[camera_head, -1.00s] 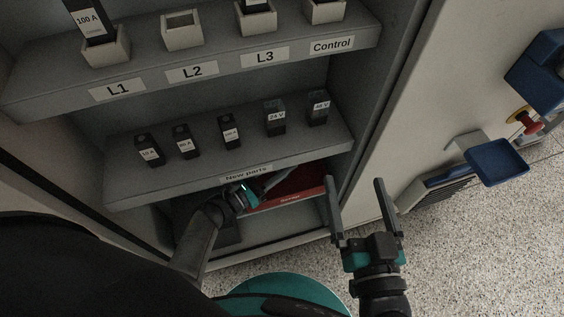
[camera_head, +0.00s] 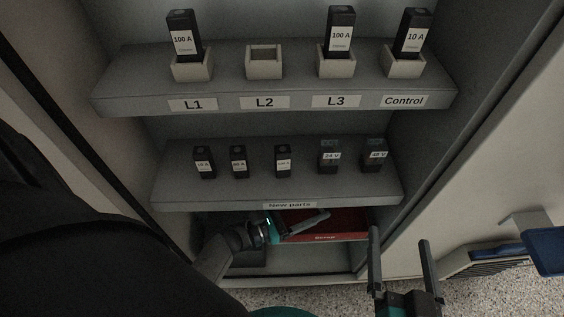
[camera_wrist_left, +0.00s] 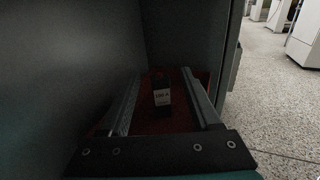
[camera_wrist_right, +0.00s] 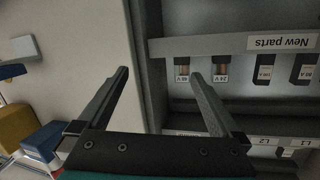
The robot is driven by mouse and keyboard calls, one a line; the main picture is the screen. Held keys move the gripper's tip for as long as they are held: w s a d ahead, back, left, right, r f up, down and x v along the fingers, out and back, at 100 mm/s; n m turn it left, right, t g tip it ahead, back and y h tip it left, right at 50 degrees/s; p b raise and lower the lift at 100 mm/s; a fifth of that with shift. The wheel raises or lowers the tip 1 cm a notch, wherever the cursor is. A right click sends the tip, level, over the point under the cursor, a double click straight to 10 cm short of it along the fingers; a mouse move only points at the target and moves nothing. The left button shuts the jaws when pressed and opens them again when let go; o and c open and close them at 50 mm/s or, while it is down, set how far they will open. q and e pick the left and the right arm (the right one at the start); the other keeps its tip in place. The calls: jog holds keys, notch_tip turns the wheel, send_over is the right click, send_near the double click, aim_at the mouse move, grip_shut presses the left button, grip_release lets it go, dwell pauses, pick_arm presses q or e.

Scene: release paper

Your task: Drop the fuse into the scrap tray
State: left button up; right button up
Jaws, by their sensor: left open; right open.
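The red scrap tray (camera_head: 350,226) sits in the bottom compartment of the cabinet. In the left wrist view the dark fuse (camera_wrist_left: 162,99), with a white 100 A label, shows between the open fingers, with a gap on each side. The red tray (camera_wrist_left: 150,126) shows around it; whether the fuse rests on the tray floor is hard to tell in the dark. My right gripper (camera_head: 399,236) is open and empty outside the cabinet, at the lower right.
On the upper shelf, the L2 holder (camera_head: 264,63) is empty; L1, L3 and Control hold fuses. Several small parts stand on the New parts shelf (camera_head: 225,190). The cabinet's right side wall stands close to the left gripper. A blue bin (camera_head: 546,250) is at far right.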

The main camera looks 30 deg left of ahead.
pick_arm(q)
jog(key=p+v, duration=0.1)
jog(key=v, duration=0.7)
jog(key=shift+s+a, duration=0.15)
pick_arm(e)
jog(key=shift+w+d+f+g+h, duration=0.2)
jog(key=shift+d+f+g+h, duration=0.2)
jog(key=shift+d+f+g, duration=0.45)
jog(key=shift+a+r, duration=0.2)
jog(key=shift+r, duration=0.05)
